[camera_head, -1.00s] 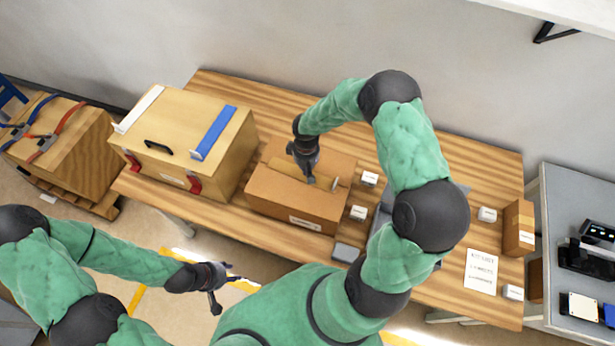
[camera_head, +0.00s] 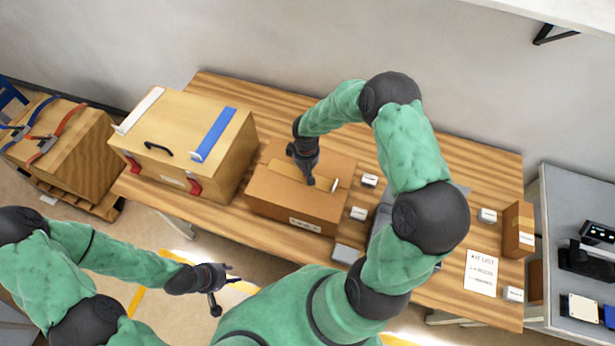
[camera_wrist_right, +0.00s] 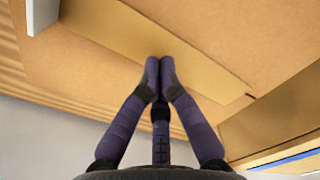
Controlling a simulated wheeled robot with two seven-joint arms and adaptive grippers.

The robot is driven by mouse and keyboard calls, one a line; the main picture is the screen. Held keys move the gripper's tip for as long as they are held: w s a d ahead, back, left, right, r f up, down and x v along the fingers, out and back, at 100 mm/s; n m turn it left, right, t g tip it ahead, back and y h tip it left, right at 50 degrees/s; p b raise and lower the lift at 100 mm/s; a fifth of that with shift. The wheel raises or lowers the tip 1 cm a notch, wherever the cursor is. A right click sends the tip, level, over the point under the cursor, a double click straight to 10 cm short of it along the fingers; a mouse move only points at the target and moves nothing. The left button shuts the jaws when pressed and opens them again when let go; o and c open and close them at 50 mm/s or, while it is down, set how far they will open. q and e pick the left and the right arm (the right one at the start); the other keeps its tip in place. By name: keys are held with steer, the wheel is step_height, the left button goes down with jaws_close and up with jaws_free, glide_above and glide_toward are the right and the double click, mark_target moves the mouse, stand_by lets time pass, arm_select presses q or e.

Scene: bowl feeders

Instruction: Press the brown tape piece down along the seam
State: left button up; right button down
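The brown tape piece (camera_wrist_right: 185,50) is a flat, slightly darker strip across the top of a brown cardboard box (camera_head: 290,207). It runs diagonally in the right wrist view, and the seam under it is hidden. My right gripper (camera_head: 310,182) points down at the box top from above. Its fingertips (camera_wrist_right: 160,63) are together with nothing between them and sit over the strip's middle, near its edge. Whether they touch it is hard to tell. My left gripper (camera_head: 226,286) is empty with fingers apart, in front of the table and away from the box.
A small white piece (camera_head: 335,184) stands at the box's right end. A wooden crate (camera_head: 190,135) with a blue strip is close on the left. Small white-labelled boxes (camera_head: 359,213) and a grey tray lie to the right on the wooden table (camera_head: 455,160), partly behind my right arm.

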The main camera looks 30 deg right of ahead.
mark_target(299, 174)
steer(key=shift+f+b, duration=1)
steer(key=shift+f, duration=0.1)
stand_by(0.4)
steer(key=shift+s, duration=0.1)
stand_by(0.3)
steer(key=shift+s+d+f, duration=0.1)
steer(key=shift+s+d, duration=0.3)
steer(key=shift+s, duration=0.25)
steer(key=shift+s+d+f, duration=0.1)
steer(key=shift+s+d, duration=0.25)
steer(key=shift+s, duration=0.25)
steer(key=shift+s+d, duration=0.35)
steer(key=shift+s, duration=0.25)
steer(key=shift+s+d, duration=0.35)
steer(key=shift+s, duration=0.25)
steer(key=shift+w+a+r, duration=0.1)
steer(key=shift+w+a, duration=0.2)
steer(key=shift+w, duration=0.25)
steer(key=shift+w+a+r+b, duration=0.15)
steer(key=shift+w+a+b, duration=0.35)
steer(key=shift+w, duration=0.55)
steer(key=shift+w+a+r+b, duration=0.15)
steer(key=shift+w+a+b, duration=0.1)
steer(key=shift+w+a, duration=0.6)
steer(key=shift+w+d, duration=0.1)
steer(key=shift+w, duration=0.15)
